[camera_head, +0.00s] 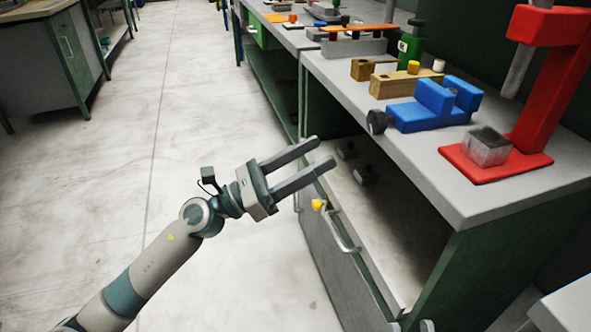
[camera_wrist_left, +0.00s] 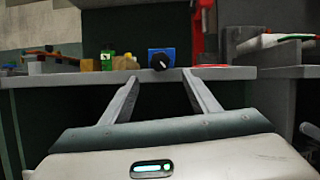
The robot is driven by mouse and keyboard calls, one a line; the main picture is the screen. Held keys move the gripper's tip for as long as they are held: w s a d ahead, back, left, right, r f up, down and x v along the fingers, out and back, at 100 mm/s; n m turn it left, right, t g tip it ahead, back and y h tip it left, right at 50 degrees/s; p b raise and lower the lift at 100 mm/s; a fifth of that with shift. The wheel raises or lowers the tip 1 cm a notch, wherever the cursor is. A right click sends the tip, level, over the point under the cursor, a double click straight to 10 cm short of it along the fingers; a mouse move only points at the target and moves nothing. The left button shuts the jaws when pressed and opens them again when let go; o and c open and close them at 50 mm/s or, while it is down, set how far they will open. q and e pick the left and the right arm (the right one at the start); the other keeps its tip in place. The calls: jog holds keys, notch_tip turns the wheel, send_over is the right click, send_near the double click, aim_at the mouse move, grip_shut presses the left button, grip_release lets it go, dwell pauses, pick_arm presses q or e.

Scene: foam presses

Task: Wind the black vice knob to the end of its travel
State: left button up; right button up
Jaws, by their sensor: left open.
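The black vice knob (camera_head: 377,121) is on the left end of the blue vice (camera_head: 425,118), which stands on the grey bench top near its front edge. The knob also shows in the left wrist view (camera_wrist_left: 159,62), facing me in front of the blue vice (camera_wrist_left: 168,53). My left gripper (camera_head: 326,151) is open and empty. It is in front of the bench, lower than the knob and apart from it. In the left wrist view its fingers (camera_wrist_left: 160,75) frame the knob from a distance. My right gripper is not in view.
A red press (camera_head: 505,165) with a grey block (camera_head: 486,147) stands right of the vice. Wooden blocks (camera_head: 397,84) and a green bottle-like item (camera_head: 409,50) stand left of it. Open floor lies left.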

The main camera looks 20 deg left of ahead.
pick_arm(q)
jog(key=shift+b+v, duration=0.35)
jog(key=shift+v, duration=1.3)
pick_arm(e)
jog(key=shift+s+d+r+t, duration=0.1)
jog(key=shift+d+r+t, duration=0.15)
jog(key=shift+r+t, duration=0.25)
jog(key=shift+d+r+t, duration=0.25)
jog(key=shift+r+t, duration=0.05)
jog(key=shift+r, duration=0.35)
pick_arm(q)
jog(key=c, duration=0.4)
jog(key=s+d+f+m+t+y, duration=0.2)
jog(key=s+d+m+t+y, duration=0.1)
jog(key=s+m, duration=0.4)
jog(key=s+d+f+m+t+y, duration=0.3)
jog(key=s+m, duration=0.4)
jog(key=m, duration=0.6)
jog(key=s+d+f+m+t+y, duration=0.2)
jog(key=s+m+t+y, duration=0.1)
jog(key=s+m, duration=0.5)
jog(key=shift+d+f+m+t, duration=0.4)
jog(key=shift+m+t, duration=0.1)
jog(key=shift+m, duration=0.4)
